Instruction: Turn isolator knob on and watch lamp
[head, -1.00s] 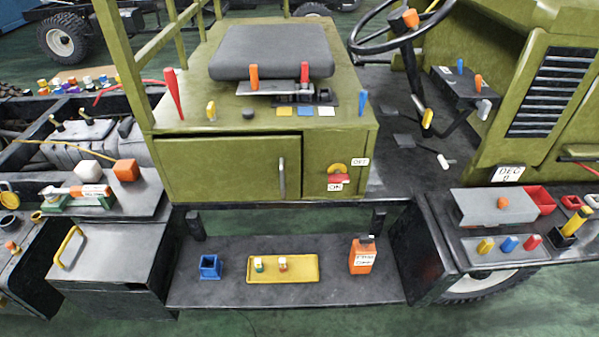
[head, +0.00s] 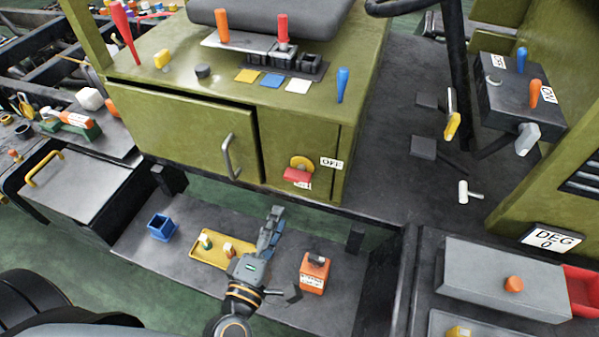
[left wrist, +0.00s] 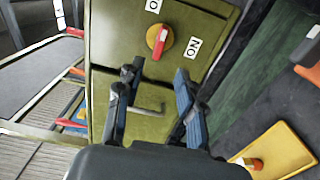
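The isolator knob, a yellow disc (head: 301,163) with a red bar handle (head: 297,176), is on the front of the green seat box. An OFF label (head: 331,163) is to its right; the ON label below is mostly hidden by the handle. In the left wrist view, the red handle (left wrist: 158,42) lies along the OFF direction, with the ON label (left wrist: 193,47) off to its side. My left gripper (head: 285,255) is open and empty, below and in front of the knob; its fingertips (left wrist: 157,72) are apart from it. I cannot identify a lit lamp. My right gripper is out of view.
A grey door handle (head: 231,157) sticks out left of the knob. A grey box (head: 500,285) stands right.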

